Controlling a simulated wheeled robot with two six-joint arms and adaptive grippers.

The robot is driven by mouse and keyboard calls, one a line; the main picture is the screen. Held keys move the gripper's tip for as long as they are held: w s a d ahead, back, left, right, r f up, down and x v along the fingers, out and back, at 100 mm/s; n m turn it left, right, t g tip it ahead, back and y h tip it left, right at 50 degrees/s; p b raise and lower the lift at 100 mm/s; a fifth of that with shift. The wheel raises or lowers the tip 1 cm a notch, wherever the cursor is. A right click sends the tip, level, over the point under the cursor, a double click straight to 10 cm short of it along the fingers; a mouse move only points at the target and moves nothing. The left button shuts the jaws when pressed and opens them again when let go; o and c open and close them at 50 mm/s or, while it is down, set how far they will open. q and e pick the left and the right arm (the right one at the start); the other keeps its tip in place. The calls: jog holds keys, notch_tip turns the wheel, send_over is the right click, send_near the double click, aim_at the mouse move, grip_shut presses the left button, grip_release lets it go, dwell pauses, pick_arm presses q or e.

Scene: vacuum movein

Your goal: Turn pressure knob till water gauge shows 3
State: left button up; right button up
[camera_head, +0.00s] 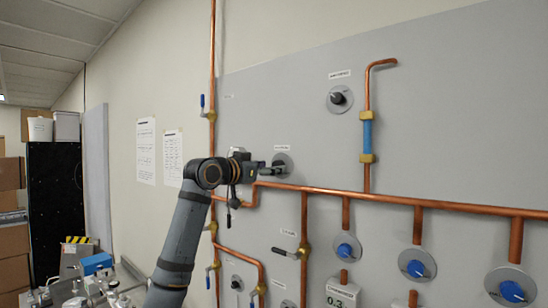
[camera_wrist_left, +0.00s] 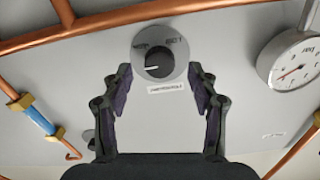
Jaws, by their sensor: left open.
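A round grey plate with a black knob (camera_wrist_left: 159,65) is at the top middle of the left wrist view, upside down there. A white mark on the knob points left, and a small label lies below it. My left gripper (camera_wrist_left: 160,80) is open, its fingers on either side of the knob, with a visible gap to it. In the head view my left gripper (camera_head: 268,168) is at the knob's plate (camera_head: 284,158), partly covering it. A round white dial gauge (camera_wrist_left: 293,58) with a red needle is at the right of the left wrist view; its reading is too small to tell. My right gripper is not in view.
A copper pipe (camera_head: 450,205) runs across the grey panel just below the gripper. Another knob (camera_head: 338,98) is at upper right, beside a pipe with a blue section (camera_head: 367,137). Blue-handled valves (camera_head: 417,268) stand lower right. A lever valve (camera_head: 211,116) is at left.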

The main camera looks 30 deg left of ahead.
pick_arm(q)
jog(key=shift+w+d+r+p, duration=0.1)
jog(key=shift+w+r+p, duration=0.05)
jog(key=shift+w, duration=0.25)
jog(key=shift+w+d+r+p, duration=0.1)
jog(key=shift+w+p, duration=0.05)
jog(key=shift+w, duration=0.45)
jog(key=shift+w+f, duration=0.1)
jog(key=shift+a+f, duration=0.1)
jog(key=shift+a, duration=0.1)
jog(key=shift+c, duration=0.4)
jog(key=shift+d, duration=0.1)
jog(key=c, duration=1.1)
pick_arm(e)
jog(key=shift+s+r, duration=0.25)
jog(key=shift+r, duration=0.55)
